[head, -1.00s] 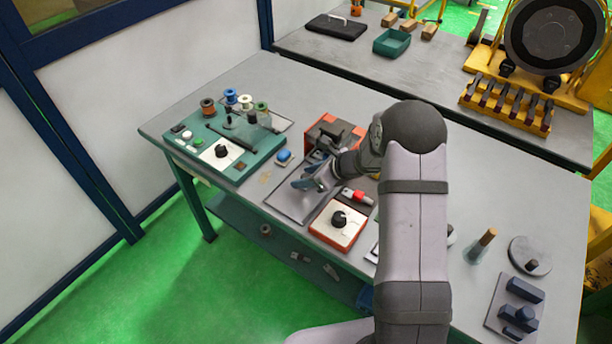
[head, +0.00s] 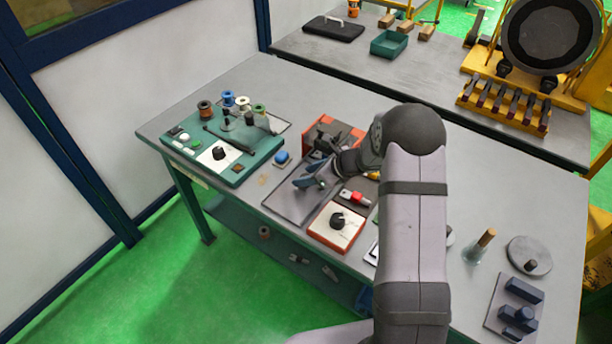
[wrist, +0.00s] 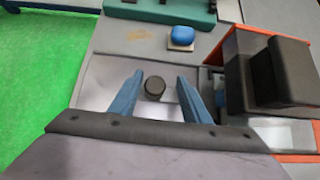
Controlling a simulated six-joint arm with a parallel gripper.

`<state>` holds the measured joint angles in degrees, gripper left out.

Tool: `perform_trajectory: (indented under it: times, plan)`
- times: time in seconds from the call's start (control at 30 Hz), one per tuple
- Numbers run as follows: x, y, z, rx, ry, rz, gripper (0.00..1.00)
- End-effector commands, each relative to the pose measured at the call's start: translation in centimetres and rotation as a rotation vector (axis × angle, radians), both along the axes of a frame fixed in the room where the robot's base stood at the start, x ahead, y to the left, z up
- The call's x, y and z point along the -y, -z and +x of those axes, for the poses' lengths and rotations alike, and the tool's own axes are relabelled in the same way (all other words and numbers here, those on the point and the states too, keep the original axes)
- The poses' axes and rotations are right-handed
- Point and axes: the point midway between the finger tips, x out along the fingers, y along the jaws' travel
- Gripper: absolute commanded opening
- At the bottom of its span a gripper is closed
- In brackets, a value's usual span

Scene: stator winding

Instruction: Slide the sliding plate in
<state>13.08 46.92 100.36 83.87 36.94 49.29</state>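In the wrist view a bright metal plate (wrist: 100,98), which looks like the sliding plate, lies flat with a dark round knob (wrist: 154,87) standing on it. My gripper (wrist: 160,76) is open, with one blue finger on each side of the knob. Gaps show between the knob and both fingers. In the head view my gripper (head: 312,180) is low over a grey plate area (head: 285,203), and the knob cannot be made out there. My own wrist hides the near part of the plate in the wrist view.
A red-and-black machine block (wrist: 275,75) stands close to the right of my fingers. A blue button (wrist: 181,36) and a green board (head: 235,170) lie beyond. An orange box with a black dial (head: 338,221) and a red-ended tool (head: 354,197) are nearby.

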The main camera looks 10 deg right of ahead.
Motion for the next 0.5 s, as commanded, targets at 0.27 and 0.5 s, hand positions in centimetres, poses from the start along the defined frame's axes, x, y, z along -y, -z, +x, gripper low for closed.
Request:
perform_trajectory:
  times: [0.27, 0.5]
  plan:
    - [0.0, -0.2, -0.2, -0.001, -0.004, 0.0, 0.43]
    - [1.2, -1.7, -1.3, 0.001, -0.002, 0.0, 0.43]
